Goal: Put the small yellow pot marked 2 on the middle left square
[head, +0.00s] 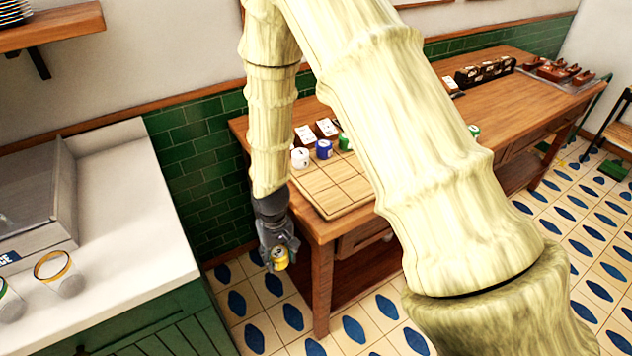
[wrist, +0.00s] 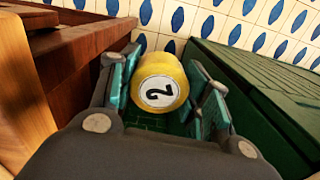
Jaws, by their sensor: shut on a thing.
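My gripper (head: 279,257) is shut on the small yellow pot (head: 280,259). It holds the pot off the left end of the wooden table, in the gap between the table and the green cabinet. In the wrist view the yellow pot (wrist: 160,80) lies between both fingers of my gripper (wrist: 168,95), and its white disc shows a black 2. The board of squares (head: 335,187) lies on the near left end of the table, to the right of my gripper. My arm hides part of the board's right side.
A white pot (head: 300,158) and a blue pot (head: 324,149) stand at the board's back edge. Cards (head: 305,135) stand behind them. The wooden table (head: 318,229) is close to my gripper's right, the green cabinet (head: 165,325) to its left.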

